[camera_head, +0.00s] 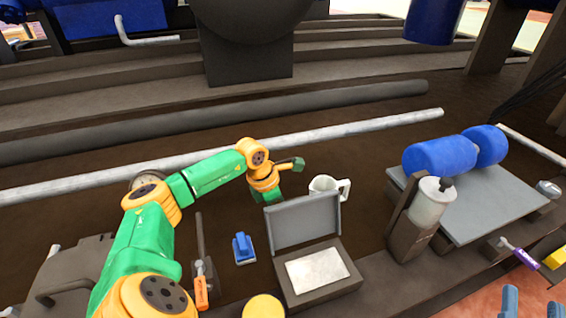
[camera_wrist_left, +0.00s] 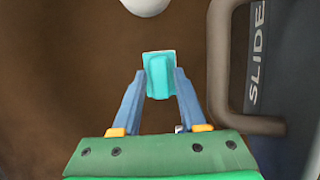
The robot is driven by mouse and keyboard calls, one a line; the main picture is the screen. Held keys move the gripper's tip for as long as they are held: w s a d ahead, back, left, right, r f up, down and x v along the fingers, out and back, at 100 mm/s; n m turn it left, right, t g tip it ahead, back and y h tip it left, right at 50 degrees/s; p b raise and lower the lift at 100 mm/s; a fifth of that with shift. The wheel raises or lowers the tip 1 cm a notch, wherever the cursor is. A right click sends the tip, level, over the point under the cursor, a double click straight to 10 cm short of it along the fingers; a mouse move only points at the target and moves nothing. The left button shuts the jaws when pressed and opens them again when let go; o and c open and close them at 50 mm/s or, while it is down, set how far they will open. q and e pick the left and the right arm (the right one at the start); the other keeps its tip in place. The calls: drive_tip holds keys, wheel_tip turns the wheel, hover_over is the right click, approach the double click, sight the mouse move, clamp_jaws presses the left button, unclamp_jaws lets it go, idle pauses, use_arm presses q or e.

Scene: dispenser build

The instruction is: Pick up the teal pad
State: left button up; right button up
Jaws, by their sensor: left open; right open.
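The teal pad (camera_wrist_left: 159,76) is a small block on a paler flat base in the left wrist view. It shows between and just beyond the fingertips of my left gripper (camera_wrist_left: 159,80), which is open with a blue finger on each side. I cannot tell if the fingers touch it. In the head view I cannot make out the teal pad, and my left fingers are not clear there. My right gripper (camera_head: 532,305) is open and empty at the bottom right corner, with only its blue fingertips in view.
A grey panel marked SLIDE with a handle (camera_wrist_left: 281,127) stands close right of my left gripper. In the head view, a blue block (camera_head: 243,249), an open grey box (camera_head: 318,299) and a white mug (camera_head: 327,187) stand on the brown surface. A blue roller (camera_head: 440,157) is at right.

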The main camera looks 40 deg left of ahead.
use_arm(q)
clamp_jaws()
idle(0.3)
